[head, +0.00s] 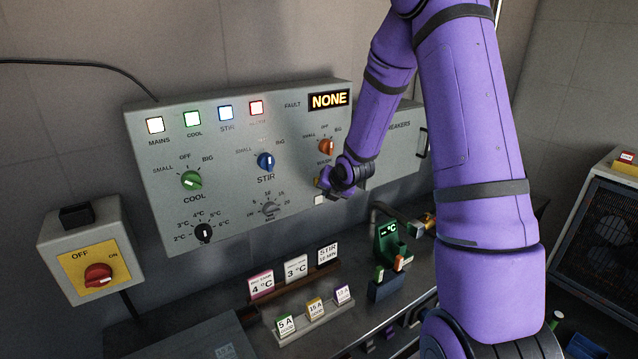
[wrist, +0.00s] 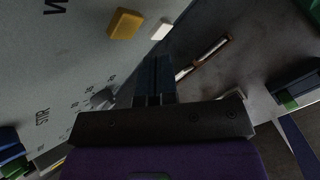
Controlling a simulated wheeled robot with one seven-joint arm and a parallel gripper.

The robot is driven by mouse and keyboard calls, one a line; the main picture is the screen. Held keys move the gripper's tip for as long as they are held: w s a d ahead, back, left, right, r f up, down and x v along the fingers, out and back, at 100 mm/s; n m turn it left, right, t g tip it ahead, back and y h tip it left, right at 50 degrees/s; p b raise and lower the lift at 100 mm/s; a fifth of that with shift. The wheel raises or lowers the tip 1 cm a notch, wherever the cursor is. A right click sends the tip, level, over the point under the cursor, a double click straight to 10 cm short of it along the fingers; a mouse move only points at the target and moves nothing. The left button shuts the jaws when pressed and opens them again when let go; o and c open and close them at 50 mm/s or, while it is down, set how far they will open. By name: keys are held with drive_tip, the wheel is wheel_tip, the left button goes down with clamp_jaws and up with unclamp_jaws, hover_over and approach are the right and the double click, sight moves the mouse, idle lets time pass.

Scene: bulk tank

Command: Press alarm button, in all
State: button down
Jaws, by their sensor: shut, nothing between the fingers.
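The grey control panel (head: 225,150) hangs on the wall, with lit lamps, knobs and a fault display (head: 329,100) reading NONE. My gripper (head: 326,186) is at the panel's lower right, below the orange knob (head: 326,147). In the wrist view my gripper (wrist: 155,62) is shut and empty. Just beyond its fingertips are a yellow button (wrist: 125,24) and a small white button (wrist: 161,28); the white one also shows in the head view (head: 319,199). I cannot read which is the alarm button, nor tell whether the fingertips touch either.
A red switch (head: 98,275) on a yellow plate is at left. Below the panel, cards (head: 296,268) and fuse-like blocks (head: 314,308) stand on the bench near a green thermometer unit (head: 389,240). A breakers box (head: 405,145) is right of the panel.

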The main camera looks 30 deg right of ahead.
drive_tip(key=shift+w, duration=0.75)
idle(1.6)
drive_tip(key=shift+w, duration=0.4)
drive_tip(key=shift+w+a, duration=0.1)
drive_tip(key=shift+w, duration=0.3)
idle(0.6)
drive_tip(key=shift+s, duration=0.1)
idle(0.3)
drive_tip(key=shift+s, duration=0.75)
drive_tip(key=s, duration=0.5)
